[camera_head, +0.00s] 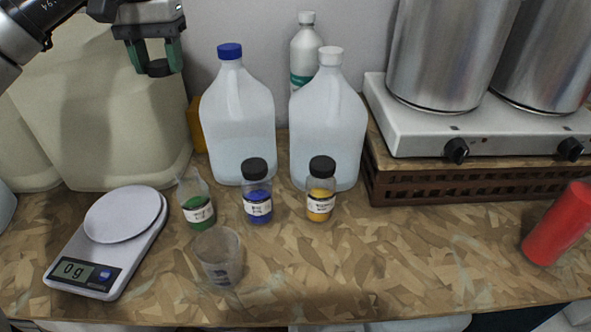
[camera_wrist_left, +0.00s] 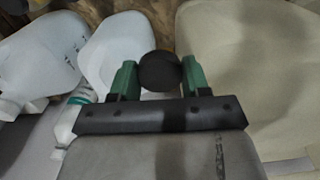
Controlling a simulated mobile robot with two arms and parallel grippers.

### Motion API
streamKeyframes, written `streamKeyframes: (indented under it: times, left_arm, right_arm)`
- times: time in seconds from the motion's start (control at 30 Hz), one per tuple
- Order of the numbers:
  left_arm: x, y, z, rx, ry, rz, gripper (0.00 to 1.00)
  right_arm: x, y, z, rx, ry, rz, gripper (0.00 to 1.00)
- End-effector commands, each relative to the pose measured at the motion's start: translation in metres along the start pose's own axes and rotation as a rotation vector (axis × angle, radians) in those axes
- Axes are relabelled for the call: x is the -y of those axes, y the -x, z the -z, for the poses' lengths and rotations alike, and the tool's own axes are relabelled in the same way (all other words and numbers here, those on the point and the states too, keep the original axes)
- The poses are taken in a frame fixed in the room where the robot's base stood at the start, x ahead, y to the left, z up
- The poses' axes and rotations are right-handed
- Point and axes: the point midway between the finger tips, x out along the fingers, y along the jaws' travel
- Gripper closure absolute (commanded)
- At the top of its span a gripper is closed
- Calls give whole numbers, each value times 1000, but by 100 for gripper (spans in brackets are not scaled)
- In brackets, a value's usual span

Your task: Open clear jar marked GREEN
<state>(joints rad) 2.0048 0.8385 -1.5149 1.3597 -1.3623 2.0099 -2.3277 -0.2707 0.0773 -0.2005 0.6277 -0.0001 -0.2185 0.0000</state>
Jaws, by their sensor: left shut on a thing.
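The clear jar with green powder (camera_head: 198,206) stands on the counter with a white label, tilted slightly, and its mouth has no lid on it. My left gripper (camera_head: 158,68) is at the upper left, high above the counter, in front of the beige drum. It is shut on a black lid (camera_head: 159,67), which also shows between the green fingers in the left wrist view (camera_wrist_left: 160,71). Clear jars with blue powder (camera_head: 258,200) and yellow powder (camera_head: 320,198) stand to the right with black lids on. My right gripper is not in view.
A digital scale (camera_head: 88,262) reading 0 g is at the left. An empty clear cup (camera_head: 219,262) stands in front of the green jar. Jugs (camera_head: 237,120) stand behind the jars. A hot plate (camera_head: 420,125) with metal pots and a red cylinder (camera_head: 558,225) are right. The front middle counter is clear.

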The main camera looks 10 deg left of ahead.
Motion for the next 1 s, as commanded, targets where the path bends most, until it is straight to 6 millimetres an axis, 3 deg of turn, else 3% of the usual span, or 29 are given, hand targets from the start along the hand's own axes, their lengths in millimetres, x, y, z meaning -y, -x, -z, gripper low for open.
streamKeyframes:
  times: [0.13, 0.27, 0.43, 0.67, 0.8, 1.0]
  left_arm:
    - [0, 1, 0, -2, 0, -1, 82]
    - [0, -11, 0, 1, 0, 0, 82]
    - [-1, -55, 0, 5, -2, -1, 82]
    - [-2, -117, -1, 5, -1, -1, 82]
    - [-1, -148, -1, 2, 1, 2, 82]
    - [-2, -200, -1, 2, 1, 2, 82]
  right_arm:
    - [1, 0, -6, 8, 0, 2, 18]
    - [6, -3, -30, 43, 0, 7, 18]
    - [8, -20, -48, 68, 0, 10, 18]
    - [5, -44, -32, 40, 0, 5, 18]
    - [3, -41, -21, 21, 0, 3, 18]
    - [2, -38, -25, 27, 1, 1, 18]
